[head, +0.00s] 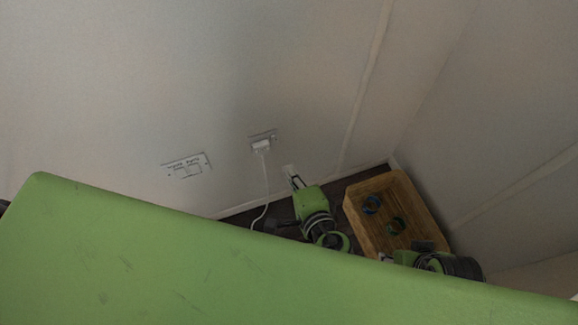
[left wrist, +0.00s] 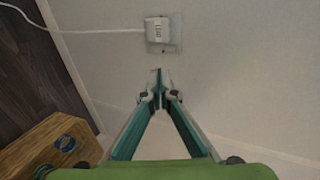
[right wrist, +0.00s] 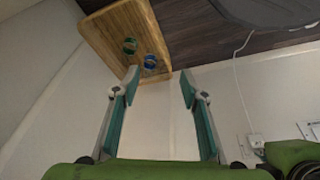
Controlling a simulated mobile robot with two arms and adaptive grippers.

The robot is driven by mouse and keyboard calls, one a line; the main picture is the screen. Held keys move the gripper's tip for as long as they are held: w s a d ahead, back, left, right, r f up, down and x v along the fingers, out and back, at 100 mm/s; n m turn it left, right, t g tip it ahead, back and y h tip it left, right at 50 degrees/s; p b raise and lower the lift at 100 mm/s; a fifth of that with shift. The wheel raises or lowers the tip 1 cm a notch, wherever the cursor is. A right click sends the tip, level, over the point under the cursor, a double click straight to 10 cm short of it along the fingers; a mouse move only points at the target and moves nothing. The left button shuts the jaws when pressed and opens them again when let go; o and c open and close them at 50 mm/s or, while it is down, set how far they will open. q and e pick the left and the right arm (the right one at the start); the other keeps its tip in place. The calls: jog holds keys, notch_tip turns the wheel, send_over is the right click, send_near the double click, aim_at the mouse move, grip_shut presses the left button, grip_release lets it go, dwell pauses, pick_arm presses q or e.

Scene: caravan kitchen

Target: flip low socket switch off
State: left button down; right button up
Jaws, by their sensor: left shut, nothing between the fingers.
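A white wall socket (head: 274,137) with a white plug (head: 261,146) and cable in it is on the wall. In the left wrist view the socket plate (left wrist: 174,47) shows around the plug (left wrist: 157,27); the switch position is too small to tell. My left gripper (head: 294,181) is near the wall, right of and below the socket in the head view. In the left wrist view its fingertips (left wrist: 157,80) are together, empty, just short of the plate and apart from it. My right gripper (right wrist: 160,87) is open and empty, away from the socket.
A second wall plate (head: 187,166) is left of the socket. The white cable (head: 266,190) hangs to the floor. A green surface (head: 150,250) fills the foreground.

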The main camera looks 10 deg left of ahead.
aim_at(273, 139)
pick_arm(q)
jog(key=x, duration=0.3)
jog(key=b+x, duration=0.1)
jog(key=x, duration=0.2)
jog(key=r+b+x, duration=0.1)
jog(key=x, duration=0.2)
jog(key=shift+w+a+f, duration=0.1)
jog(key=shift+w+a, duration=0.25)
jog(key=shift+w, duration=0.2)
jog(key=shift+w+a, duration=0.5)
jog(key=shift+w, duration=0.15)
pick_arm(e)
jog(key=shift+s+r, duration=0.1)
jog(key=shift+s, duration=0.25)
